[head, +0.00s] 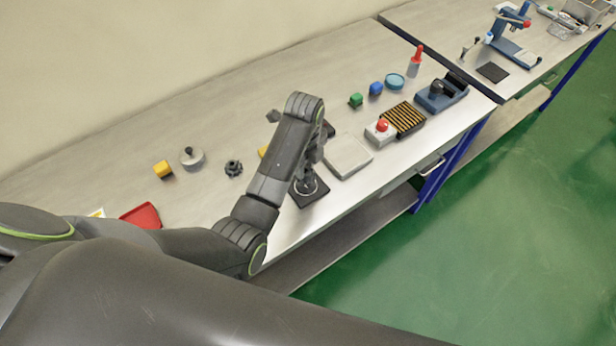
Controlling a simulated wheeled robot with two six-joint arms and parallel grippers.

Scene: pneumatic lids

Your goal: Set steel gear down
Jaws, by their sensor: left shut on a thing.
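My left gripper (308,183) points down at the table's front part, at a small dark square base (309,199). It is shut on a small grey round piece, taken to be the steel gear, mostly hidden by the fingers and arm. A pale ring shows around the fingertips at the base; I cannot tell whether the gear touches the base. A dark toothed gear (233,168) lies on the table to the left. My right gripper is not in view.
A pale tray (347,157) lies close right of the gripper, then a red-button box (380,132) and a slotted block (405,119). A grey lidded pot (192,158), yellow block (163,169) and red tray (141,216) stand left. The table (190,110) is clear at the back left.

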